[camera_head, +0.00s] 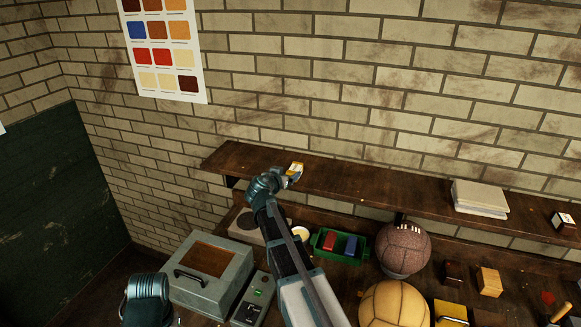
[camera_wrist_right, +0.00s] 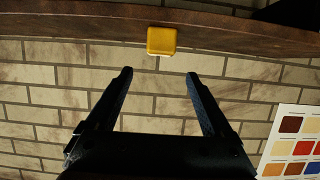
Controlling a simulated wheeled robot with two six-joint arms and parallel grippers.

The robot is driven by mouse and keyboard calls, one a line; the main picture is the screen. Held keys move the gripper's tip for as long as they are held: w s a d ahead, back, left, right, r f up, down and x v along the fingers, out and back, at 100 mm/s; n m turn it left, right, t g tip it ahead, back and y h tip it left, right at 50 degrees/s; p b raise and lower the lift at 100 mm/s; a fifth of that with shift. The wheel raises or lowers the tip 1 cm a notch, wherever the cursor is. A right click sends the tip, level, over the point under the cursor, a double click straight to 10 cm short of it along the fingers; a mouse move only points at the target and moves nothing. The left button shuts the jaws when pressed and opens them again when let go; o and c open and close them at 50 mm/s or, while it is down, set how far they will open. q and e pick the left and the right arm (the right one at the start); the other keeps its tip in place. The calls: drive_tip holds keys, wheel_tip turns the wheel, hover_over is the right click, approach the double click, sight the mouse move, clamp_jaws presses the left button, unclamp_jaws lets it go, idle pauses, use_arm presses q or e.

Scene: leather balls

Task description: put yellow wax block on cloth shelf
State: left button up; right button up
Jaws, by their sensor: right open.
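The yellow wax block (camera_head: 296,168) stands on the dark wooden shelf (camera_head: 370,188) along the brick wall, near the shelf's left part. My right gripper (camera_head: 284,178) is at the shelf by the block; my wrist partly hides this spot in the head view. In the right wrist view, which looks upside down, the yellow block (camera_wrist_right: 161,41) rests on the shelf board (camera_wrist_right: 80,27). The open fingers of my right gripper (camera_wrist_right: 158,82) point at it, with nothing between them and a gap to the block. My left gripper is not in view.
A folded cloth stack (camera_head: 480,198) lies on the shelf's right part, with free board between. Below are a green tray (camera_head: 330,256) with red and blue blocks, a brown ball (camera_head: 403,250), a yellow ball (camera_head: 394,304) and a grey box (camera_head: 195,293).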

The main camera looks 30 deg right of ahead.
drive_tip(key=p+v, duration=0.1)
drive_tip(key=v, duration=0.3)
drive_tip(key=shift+s+a, duration=0.1)
drive_tip(key=s+a+f+n+g+y, duration=0.3)
drive_tip(key=s+a+f+n, duration=0.1)
drive_tip(key=s+a, duration=0.5)
drive_tip(key=s+a+f+n+g+y, duration=0.3)
drive_tip(key=s+a+f+n, duration=0.2)
drive_tip(key=s+a, duration=0.5)
drive_tip(key=s+a+f+n+g+y, duration=0.3)
drive_tip(key=s+a, duration=0.6)
drive_tip(key=a, duration=0.6)
wheel_tip(320, 180, down, 2)
drive_tip(key=shift+s+a+f+n+y, duration=0.15)
drive_tip(key=shift+s+n+y, duration=0.15)
drive_tip(key=shift+n, duration=0.5)
